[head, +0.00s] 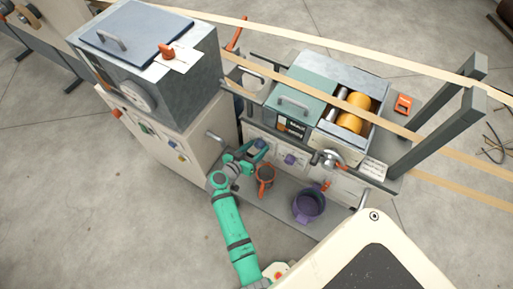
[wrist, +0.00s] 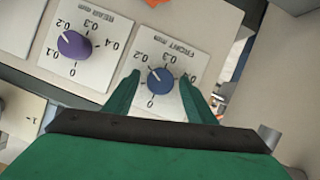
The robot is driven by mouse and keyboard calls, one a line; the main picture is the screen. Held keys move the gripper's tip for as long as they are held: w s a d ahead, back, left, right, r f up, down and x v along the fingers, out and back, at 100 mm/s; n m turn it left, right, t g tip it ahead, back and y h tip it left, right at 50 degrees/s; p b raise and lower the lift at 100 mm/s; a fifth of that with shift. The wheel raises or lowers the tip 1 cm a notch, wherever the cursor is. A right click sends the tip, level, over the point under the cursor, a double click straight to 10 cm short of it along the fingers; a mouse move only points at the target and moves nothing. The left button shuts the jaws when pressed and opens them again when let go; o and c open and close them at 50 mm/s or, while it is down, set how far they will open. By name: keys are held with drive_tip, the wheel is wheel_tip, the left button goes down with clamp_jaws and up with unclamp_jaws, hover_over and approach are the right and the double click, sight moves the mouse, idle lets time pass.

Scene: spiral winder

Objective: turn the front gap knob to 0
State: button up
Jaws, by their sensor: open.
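The front gap knob (wrist: 161,81) is a round blue dial on a pale plate marked FRONT mm, which appears upside down in the wrist view. Its white pointer line slants up and left, toward about the 0.2 mark. The 0 mark lies below the knob. My gripper (wrist: 160,84) is open, with one green finger on each side of the knob and visible space between the fingers and the knob. Whether the tips reach past its face is unclear. In the head view my gripper (head: 257,146) is at the machine's front panel and largely hides the front knob.
A purple rear knob (wrist: 74,45) sits beside it on its own plate; it also shows in the head view (head: 290,159). An orange container (head: 265,174) and a purple pot (head: 308,205) stand on the ledge below. A grey-topped cabinet (head: 150,60) stands left of my arm.

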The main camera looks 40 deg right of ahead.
drive_tip(key=shift+c, duration=0.3)
drive_tip(key=c, duration=1)
drive_tip(key=shift+w, duration=0.1)
